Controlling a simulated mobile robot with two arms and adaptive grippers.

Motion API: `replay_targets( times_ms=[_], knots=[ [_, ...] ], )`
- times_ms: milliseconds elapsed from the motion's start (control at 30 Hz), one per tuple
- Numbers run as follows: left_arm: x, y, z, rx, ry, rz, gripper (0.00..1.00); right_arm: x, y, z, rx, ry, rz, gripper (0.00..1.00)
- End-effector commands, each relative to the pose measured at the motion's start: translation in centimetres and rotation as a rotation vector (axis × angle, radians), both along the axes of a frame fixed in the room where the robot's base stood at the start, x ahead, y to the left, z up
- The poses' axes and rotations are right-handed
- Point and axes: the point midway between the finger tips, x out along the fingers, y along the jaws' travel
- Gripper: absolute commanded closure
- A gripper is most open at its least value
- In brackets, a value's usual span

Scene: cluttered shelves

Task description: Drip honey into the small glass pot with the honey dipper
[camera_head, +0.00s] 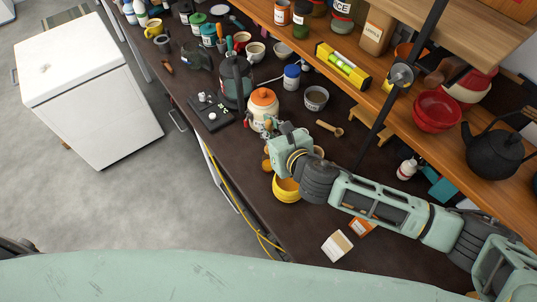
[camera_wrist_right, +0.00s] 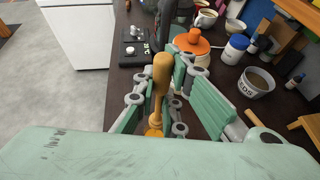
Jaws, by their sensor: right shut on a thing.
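My right gripper (camera_head: 273,130) is over the dark counter, beside a cream jar with an orange lid (camera_head: 263,98). In the right wrist view its fingers (camera_wrist_right: 160,96) are shut on a wooden, round-ended handle (camera_wrist_right: 162,68), which looks like the honey dipper. Its lower end is largely hidden between the fingers and my wrist, so I cannot see any honey on it. The orange-lidded jar also shows just past the fingertips in the right wrist view (camera_wrist_right: 192,42). I cannot make out the small glass pot for certain. My left gripper is out of view.
A yellow bowl (camera_head: 287,190) sits below my right wrist near the counter's front edge. A seeds tub (camera_head: 316,98), a blue-lidded jar (camera_head: 291,77), a wooden scoop (camera_head: 330,128) and a dark scale (camera_head: 210,112) stand around. A wooden shelf (camera_head: 385,97) overhangs the back.

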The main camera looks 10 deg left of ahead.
Motion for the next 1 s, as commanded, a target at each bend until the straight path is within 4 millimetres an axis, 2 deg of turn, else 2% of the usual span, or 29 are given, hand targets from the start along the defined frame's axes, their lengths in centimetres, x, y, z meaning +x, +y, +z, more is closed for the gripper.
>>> replay_targets(
  times_ms=[33, 167, 467, 700, 1000],
  knots=[
    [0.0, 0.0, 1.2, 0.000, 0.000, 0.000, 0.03, 0.0, 0.0, 1.0, 0.000, 0.000, 0.000, 1.00],
    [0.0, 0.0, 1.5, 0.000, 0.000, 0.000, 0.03, -0.3, -0.3, 1.0, -0.001, 0.001, -0.001, 1.00],
    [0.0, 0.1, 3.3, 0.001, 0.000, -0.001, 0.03, -4.0, -4.0, 1.0, -0.002, 0.004, 0.000, 1.00],
    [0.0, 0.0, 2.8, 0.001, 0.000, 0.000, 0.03, -6.8, -6.9, 0.8, -0.001, 0.001, -0.001, 1.00],
    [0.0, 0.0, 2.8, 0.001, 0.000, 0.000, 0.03, -7.4, -7.4, 0.9, 0.001, 0.000, 0.000, 1.00]
  ],
)
